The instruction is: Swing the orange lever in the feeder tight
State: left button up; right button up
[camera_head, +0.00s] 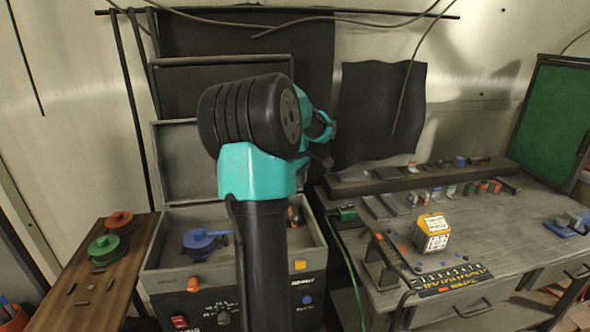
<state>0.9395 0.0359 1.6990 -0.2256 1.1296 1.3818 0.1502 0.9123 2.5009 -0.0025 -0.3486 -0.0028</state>
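The feeder looks to be the open grey box (166,282) left of centre, its lid raised at the back. An orange-red piece (293,216), perhaps the orange lever, shows inside at the right, mostly hidden behind my arm. A blue round part with a handle (199,240) lies in the left of the box. One teal and black arm of mine, which seems to be the left, rises in front of the box. Its wrist is behind the large black joint; its fingertips are hidden, so I cannot tell their state. My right gripper is not in view.
A wooden side table (70,313) at left holds a red round part (120,221) and a green one (104,248). The grey workbench (500,235) at right carries a yellow box (432,234), small blocks and a number strip. A green cable (354,268) hangs between box and bench.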

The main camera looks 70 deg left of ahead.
pick_arm(q)
jog(key=shift+r, duration=2.3)
